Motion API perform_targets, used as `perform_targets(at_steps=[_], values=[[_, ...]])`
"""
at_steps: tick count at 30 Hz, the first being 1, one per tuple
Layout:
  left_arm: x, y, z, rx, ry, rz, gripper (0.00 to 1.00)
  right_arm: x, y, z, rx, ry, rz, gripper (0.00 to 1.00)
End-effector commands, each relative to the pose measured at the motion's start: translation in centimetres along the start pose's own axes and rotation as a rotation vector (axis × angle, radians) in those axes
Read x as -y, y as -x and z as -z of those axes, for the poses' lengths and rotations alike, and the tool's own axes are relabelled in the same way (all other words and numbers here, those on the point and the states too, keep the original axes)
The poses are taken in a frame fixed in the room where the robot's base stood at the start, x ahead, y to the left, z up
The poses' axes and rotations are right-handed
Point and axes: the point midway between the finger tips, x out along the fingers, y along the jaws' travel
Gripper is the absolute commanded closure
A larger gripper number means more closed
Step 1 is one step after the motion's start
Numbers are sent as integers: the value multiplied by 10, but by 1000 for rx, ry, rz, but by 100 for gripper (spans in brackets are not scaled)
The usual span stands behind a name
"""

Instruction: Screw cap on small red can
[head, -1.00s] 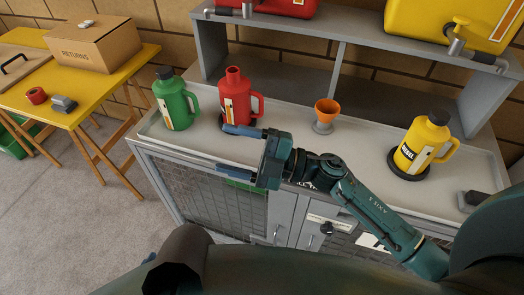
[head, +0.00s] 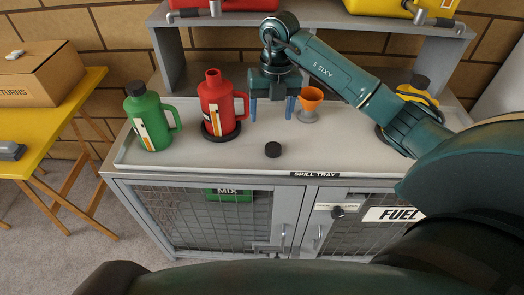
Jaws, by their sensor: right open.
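The small red can (head: 214,112) stands upright on a dark round base on the tray, with its neck bare and no cap on it. A small black cap (head: 273,150) lies on the tray to the right of the can and nearer the front edge. My right gripper (head: 271,112) points down with its two blue fingers spread and nothing between them. It is right of the red can and appears farther back than the cap. My left gripper is not in view.
A capped green can (head: 152,122) stands left of the red can. An orange funnel (head: 309,100) stands close by the right gripper's right finger. A yellow can (head: 420,88) is partly hidden by my arm. The grey tray (head: 200,163) is clear around the cap; a shelf rises behind.

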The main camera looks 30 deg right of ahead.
Motion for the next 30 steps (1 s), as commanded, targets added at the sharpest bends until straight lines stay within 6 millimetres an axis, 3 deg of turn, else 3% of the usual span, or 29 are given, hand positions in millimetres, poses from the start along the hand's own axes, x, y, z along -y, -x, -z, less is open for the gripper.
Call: perform_targets(at_steps=[4, 15, 30], values=[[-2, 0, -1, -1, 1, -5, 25, 14, 8, -7, 21, -38, 58, 32], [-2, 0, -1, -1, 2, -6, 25, 14, 6, -7, 20, -40, 62, 32], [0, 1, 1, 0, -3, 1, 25, 18, -68, -8, 18, -40, 60, 32]])
